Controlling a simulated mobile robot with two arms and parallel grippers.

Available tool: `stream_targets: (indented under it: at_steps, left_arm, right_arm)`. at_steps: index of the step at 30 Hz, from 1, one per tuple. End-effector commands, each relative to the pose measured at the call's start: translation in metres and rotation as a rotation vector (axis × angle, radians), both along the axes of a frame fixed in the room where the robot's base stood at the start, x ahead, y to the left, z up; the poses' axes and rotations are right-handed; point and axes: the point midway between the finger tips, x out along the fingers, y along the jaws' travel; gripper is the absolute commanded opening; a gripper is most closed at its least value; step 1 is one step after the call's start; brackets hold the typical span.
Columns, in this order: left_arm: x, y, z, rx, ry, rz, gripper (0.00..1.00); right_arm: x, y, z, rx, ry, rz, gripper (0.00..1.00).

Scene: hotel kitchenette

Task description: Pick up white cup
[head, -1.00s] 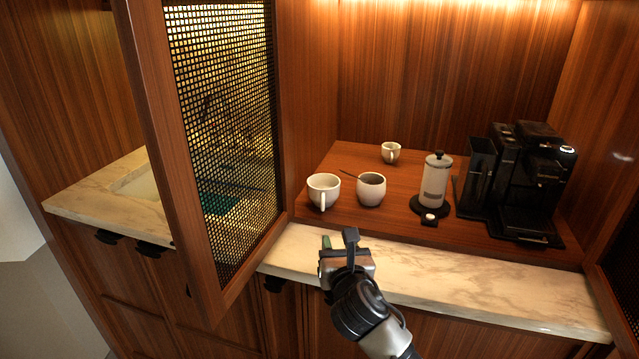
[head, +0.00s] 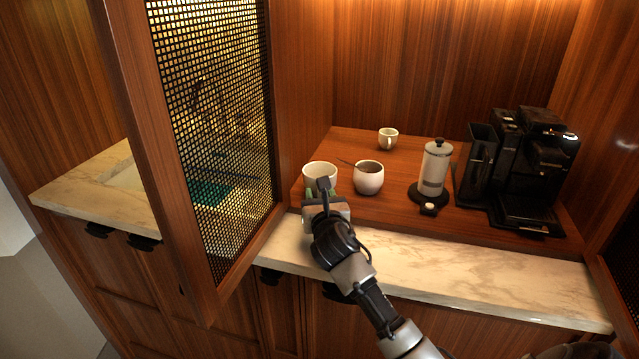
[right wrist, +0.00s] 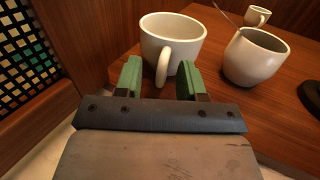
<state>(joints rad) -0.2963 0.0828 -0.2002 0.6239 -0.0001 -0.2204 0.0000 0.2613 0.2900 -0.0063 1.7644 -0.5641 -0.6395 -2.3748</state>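The white cup (head: 320,172) stands upright on the wooden shelf, at its front left. In the right wrist view the white cup (right wrist: 172,42) is just ahead, with its handle pointing toward me. My right gripper (head: 322,190) is at the front of the cup. In the right wrist view its green fingertips (right wrist: 161,80) are apart, one on each side of the handle, with space around the handle. The gripper hides the lower part of the cup in the head view. My left gripper is not in view.
A white bowl-like cup with a spoon (head: 368,178) stands right of the cup. A smaller cup (head: 388,138) is behind. A French press (head: 434,168) and black coffee machine (head: 528,170) stand farther right. A mesh door (head: 225,130) stands close on the left.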

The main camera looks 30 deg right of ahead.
Motion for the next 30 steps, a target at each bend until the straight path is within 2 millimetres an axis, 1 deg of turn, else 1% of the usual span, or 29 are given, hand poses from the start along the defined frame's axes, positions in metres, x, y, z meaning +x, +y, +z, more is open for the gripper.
stream_targets:
  at_steps: [3, 10, 11, 18, 19, 30]
  left_arm:
    - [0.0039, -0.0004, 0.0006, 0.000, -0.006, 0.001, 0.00]
    - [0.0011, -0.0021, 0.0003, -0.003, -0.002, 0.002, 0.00]
    - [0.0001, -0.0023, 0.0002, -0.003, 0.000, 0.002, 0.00]
    - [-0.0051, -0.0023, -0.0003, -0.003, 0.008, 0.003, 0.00]
    - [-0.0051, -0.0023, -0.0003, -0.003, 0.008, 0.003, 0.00]
    - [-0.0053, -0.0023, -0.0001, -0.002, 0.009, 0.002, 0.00]
  right_arm:
    - [0.0088, -0.0039, 0.0002, 0.001, 0.000, 0.000, 0.39]
    - [0.0098, -0.0043, 0.0000, 0.000, 0.000, 0.001, 0.39]
    - [0.0098, -0.0043, 0.0000, 0.000, 0.000, 0.001, 0.38]
    - [0.0096, -0.0042, -0.0001, 0.000, 0.000, 0.001, 0.01]
    - [0.0096, -0.0043, -0.0002, 0.000, 0.001, 0.001, 0.00]
    - [0.0096, -0.0044, 0.0012, 0.000, -0.001, 0.001, 0.00]
